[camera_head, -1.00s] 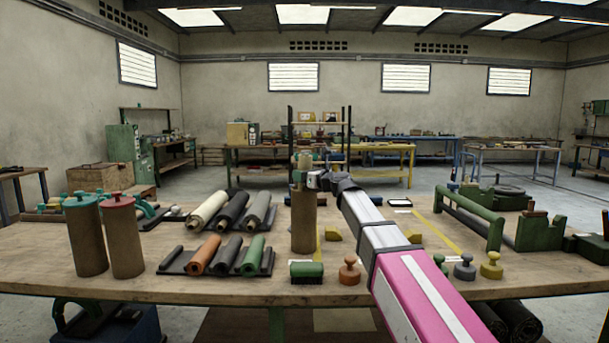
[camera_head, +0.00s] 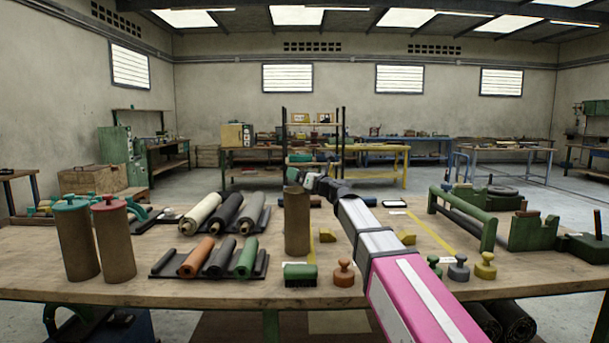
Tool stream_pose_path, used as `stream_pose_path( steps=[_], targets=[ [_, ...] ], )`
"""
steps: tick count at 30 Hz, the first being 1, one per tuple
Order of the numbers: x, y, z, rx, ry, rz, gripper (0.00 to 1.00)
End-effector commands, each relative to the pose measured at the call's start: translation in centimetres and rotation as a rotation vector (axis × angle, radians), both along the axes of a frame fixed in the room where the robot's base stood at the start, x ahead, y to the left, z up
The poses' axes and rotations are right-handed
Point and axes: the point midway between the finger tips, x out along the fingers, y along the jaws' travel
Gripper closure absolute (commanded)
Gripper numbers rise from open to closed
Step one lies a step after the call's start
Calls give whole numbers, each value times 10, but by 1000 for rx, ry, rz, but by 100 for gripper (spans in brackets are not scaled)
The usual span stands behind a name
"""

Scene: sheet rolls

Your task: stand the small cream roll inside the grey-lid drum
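A cream roll (camera_head: 200,214) lies at the left of the back rack, beside a black and a grey roll. A tall brown drum (camera_head: 297,222) stands upright mid-table with no lid visible on its top, unlike the teal-lid drum (camera_head: 76,240) and red-lid drum (camera_head: 114,240) at the left. I cannot tell whether it is the grey-lid drum, nor see inside it. My gripper (camera_head: 307,181) is at the top of this drum, by its right rim. Its fingers are small and dark here, and I cannot tell whether they hold anything.
The front rack (camera_head: 165,268) holds an orange, a dark and a green roll. A green block (camera_head: 300,274) and an orange knobbed piece (camera_head: 344,274) stand in front of the drum. Yellow wedges (camera_head: 327,235) lie behind. A green roller frame (camera_head: 465,215) stands at the right.

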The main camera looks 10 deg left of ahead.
Motion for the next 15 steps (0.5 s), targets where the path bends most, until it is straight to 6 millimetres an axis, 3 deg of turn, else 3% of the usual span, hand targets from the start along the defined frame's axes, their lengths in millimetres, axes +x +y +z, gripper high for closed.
stream_pose_path(
  steps=[1,8,15],
  targets=[
    [-4,6,-59,-310,-98,-34,8],
    [-10,-4,-56,-284,-89,-31,8],
    [-29,-44,-45,-181,-60,-23,8]
  ],
)
